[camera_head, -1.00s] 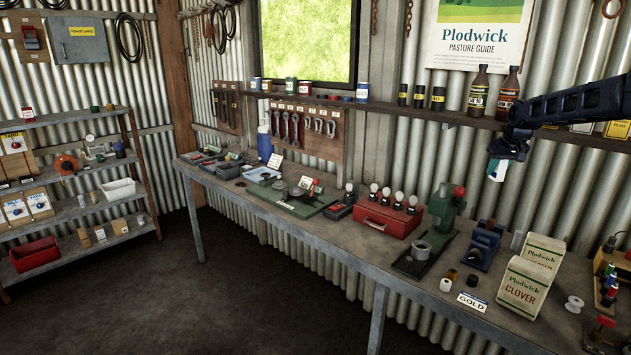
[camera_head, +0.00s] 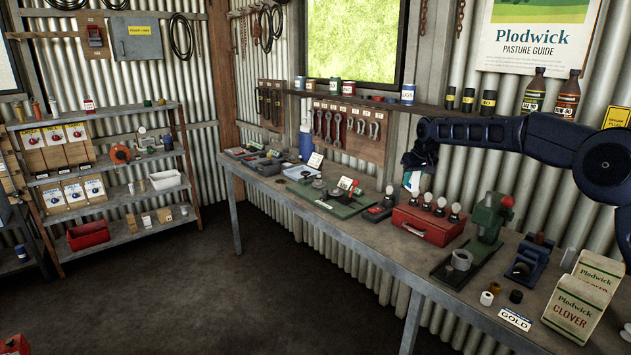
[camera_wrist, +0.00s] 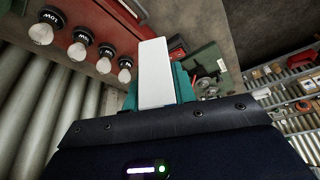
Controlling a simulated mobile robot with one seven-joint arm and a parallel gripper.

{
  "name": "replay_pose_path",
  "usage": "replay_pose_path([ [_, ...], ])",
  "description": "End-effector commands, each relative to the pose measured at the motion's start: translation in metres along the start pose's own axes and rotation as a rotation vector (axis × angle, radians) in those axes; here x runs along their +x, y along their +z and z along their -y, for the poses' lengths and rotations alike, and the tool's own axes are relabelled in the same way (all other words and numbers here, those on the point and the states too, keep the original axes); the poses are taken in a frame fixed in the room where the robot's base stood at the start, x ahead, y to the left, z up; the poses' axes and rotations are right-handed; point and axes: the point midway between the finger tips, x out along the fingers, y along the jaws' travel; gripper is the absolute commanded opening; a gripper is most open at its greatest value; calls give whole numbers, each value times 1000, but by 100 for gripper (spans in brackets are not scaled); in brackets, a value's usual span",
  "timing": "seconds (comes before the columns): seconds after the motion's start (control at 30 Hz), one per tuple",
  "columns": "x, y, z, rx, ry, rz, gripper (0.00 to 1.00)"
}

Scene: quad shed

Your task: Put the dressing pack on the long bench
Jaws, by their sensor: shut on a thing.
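On the bench stand a red case (camera_head: 422,226), several round lamps (camera_head: 440,205), a green press (camera_head: 488,218), a blue vice (camera_head: 529,262) and clover boxes (camera_head: 575,312). A green mat (camera_head: 342,200) lies further left. A narrow wall shelf (camera_head: 455,112) runs above. The front strip mid-bench is bare.

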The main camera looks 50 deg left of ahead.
Motion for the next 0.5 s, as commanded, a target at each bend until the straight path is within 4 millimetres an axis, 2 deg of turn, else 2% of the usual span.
replay_pose_path([
  [0.03, 7, -4, 18, -14, -6, 1, 5],
  [0.1, 14, -8, 37, -28, -11, 1, 5],
  [0.2, 21, -11, 58, -42, -16, 0, 5],
  [0.37, 30, -13, 73, -52, -20, 1, 5],
  [0.5, 48, -5, 76, -54, -21, 4, 5],
])
